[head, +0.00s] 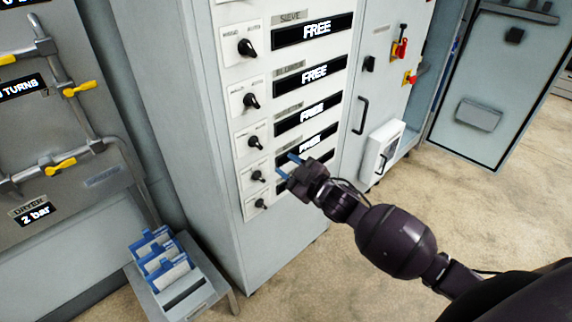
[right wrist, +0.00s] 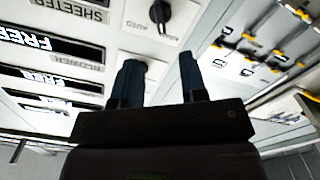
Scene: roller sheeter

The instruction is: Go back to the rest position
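My right gripper (head: 289,167) is in front of the lower part of a grey cabinet (head: 272,262), close to its column of black rotary knobs. Its two blue fingers stand apart with nothing between them. In the right wrist view the right gripper (right wrist: 157,85) is also open, with a black knob (right wrist: 160,14) beyond the fingertips. I cannot tell in the head view whether a finger touches the panel. My left gripper is not in view.
Several displays reading FREE (head: 315,30) run down the cabinet. A pipe panel with yellow handles (head: 60,166) is at the left. A small stand (head: 214,277) holds blue card holders (head: 165,262). A grey door (head: 497,90) is at the right. Beige floor (head: 480,215) is clear there.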

